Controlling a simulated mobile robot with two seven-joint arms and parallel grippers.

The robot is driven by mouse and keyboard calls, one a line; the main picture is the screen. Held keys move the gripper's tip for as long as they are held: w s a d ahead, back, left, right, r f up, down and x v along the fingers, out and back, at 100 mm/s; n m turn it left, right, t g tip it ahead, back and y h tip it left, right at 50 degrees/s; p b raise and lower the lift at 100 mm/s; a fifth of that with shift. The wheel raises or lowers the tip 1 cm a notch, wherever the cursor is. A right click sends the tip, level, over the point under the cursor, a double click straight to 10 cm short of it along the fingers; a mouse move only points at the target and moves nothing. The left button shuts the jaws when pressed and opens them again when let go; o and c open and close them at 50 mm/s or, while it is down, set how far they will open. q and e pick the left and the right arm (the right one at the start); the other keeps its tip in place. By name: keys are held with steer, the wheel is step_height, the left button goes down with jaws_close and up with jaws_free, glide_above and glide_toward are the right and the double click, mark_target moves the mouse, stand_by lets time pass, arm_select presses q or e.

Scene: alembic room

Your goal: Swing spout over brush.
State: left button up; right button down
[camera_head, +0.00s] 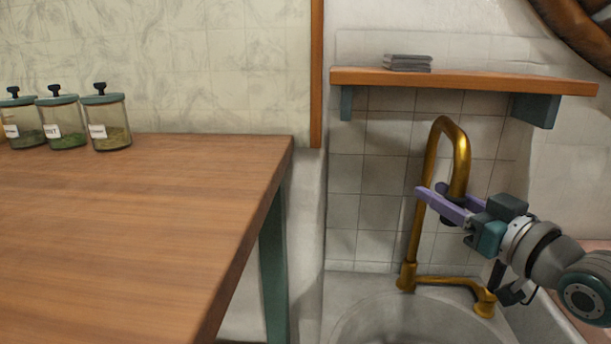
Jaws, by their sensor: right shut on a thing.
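A brass gooseneck spout (430,165) rises from a tap base at the back of the grey sink (400,322). Its curved end hangs down on the right side. My right gripper (436,196) comes in from the right, its purple fingers shut on the spout near its downturned end. Part of the spout end is hidden by the fingers. I see no brush in this view; part of the basin is cut off by the lower edge. My left gripper is not in view.
A wooden table (150,220) fills the left, with several lidded glass jars (107,122) at its back. A wooden shelf (465,82) with folded grey cloths (407,63) is above the spout. A round wooden frame (580,30) is at upper right.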

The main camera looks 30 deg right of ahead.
steer(key=shift+s+d+r, duration=0.25)
steer(key=shift+s+d, duration=0.4)
steer(key=shift+d, duration=0.05)
